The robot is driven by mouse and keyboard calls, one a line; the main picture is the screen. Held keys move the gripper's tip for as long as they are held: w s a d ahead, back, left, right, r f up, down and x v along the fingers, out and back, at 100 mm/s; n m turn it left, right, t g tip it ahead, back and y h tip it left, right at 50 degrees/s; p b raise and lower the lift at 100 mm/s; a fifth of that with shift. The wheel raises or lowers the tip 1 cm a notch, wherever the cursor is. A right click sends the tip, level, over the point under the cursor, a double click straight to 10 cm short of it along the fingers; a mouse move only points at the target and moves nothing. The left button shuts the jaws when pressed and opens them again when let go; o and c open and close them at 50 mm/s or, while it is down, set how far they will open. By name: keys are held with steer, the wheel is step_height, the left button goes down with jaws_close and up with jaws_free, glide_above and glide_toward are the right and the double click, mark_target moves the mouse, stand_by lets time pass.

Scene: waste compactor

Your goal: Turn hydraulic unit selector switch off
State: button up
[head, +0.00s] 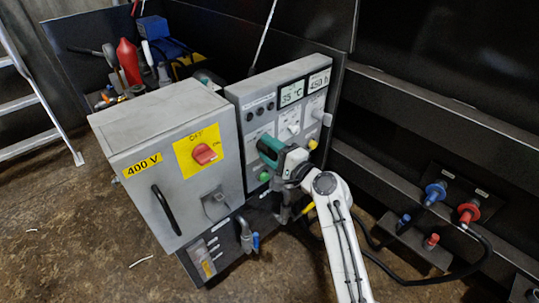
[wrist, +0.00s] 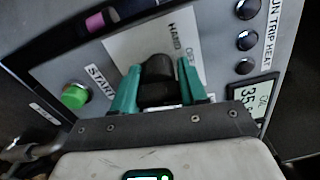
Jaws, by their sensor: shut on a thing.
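The selector switch (wrist: 157,69) is a black knob on a light plate lettered HAND and OFF in the wrist view. The teal fingers of my gripper (wrist: 160,80) stand on both sides of the knob and are shut on it. In the head view my gripper (head: 270,150) is at the left lower part of the grey hydraulic unit panel (head: 262,97), and it hides the knob there. The exact direction the knob points is hard to tell.
A green START button (wrist: 75,96) is left of the switch plate in the wrist view. A grey 400 V cabinet (head: 140,140) with a red rotary switch (head: 205,153) stands left of the panel. Blue (head: 435,192) and red (head: 468,212) couplings with hoses are at right.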

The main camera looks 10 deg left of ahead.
steer(key=shift+f+n+b, duration=0.2)
steer(key=shift+n+b, duration=0.2)
steer(key=shift+n, duration=0.3)
steer(key=o, duration=1.1)
steer(key=shift+r, duration=0.15)
steer(key=shift+c, duration=0.2)
steer(key=p+v, duration=0.2)
steer(key=v, duration=0.8)
steer(key=shift+s+d, duration=0.3)
